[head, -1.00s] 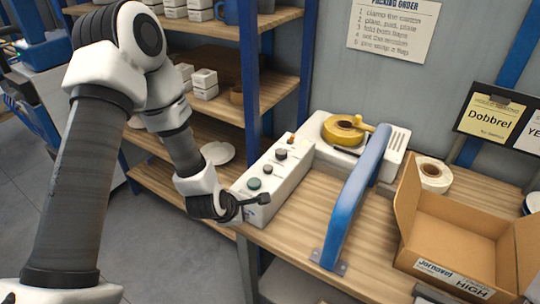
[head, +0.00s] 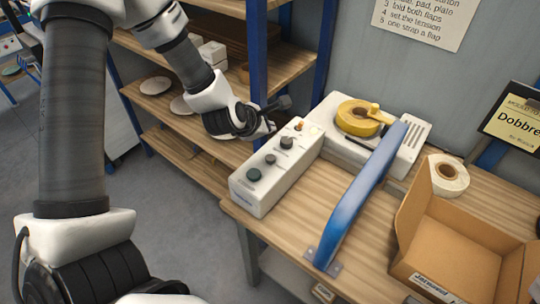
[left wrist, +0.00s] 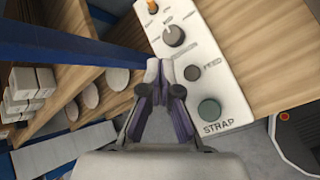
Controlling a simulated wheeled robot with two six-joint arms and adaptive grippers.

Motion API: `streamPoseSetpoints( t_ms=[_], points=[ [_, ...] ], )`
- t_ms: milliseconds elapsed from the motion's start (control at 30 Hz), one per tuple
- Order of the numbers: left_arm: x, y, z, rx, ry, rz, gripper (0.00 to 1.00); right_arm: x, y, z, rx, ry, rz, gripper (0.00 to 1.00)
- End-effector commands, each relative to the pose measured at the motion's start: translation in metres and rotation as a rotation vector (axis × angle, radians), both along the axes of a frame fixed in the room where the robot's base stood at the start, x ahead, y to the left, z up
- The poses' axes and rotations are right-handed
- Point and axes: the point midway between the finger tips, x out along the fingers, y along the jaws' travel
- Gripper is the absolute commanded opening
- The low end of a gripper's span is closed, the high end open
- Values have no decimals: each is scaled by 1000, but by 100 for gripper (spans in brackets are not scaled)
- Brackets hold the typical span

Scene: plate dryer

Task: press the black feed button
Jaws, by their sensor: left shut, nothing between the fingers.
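The black feed button (head: 270,159) is a small dark round button on top of the white control box (head: 262,198). It sits between the green strap button (head: 254,174) and a dark knob (head: 286,143). In the left wrist view the feed button (left wrist: 193,73) shows beside the printed word FEED, just right of my fingers. My left gripper (head: 284,103) is shut and empty, beyond the box's left side near the blue post. In the left wrist view its fingertips (left wrist: 161,70) appear apart from the button. My right gripper is out of view.
A blue arched bar (head: 358,200) stands right of the box. Behind it is a white machine with a yellow tape roll (head: 358,118). An open cardboard box (head: 460,237) lies at right. A blue shelf post (head: 257,60) stands close to my left gripper.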

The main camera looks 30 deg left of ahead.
Motion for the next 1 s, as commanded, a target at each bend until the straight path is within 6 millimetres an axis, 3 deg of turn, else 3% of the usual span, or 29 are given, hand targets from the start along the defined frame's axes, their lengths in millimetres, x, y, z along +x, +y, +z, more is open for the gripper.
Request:
streamPoseSetpoints(
  t_ms=[167, 600, 1000],
  points=[
    [0, 0, -16, 1, 1, -1, 0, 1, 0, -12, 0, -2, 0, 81],
    [1, 0, -81, 1, 0, -1, 0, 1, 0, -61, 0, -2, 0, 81],
    [1, 0, -87, 1, 0, -1, 0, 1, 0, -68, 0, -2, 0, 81]
  ],
)
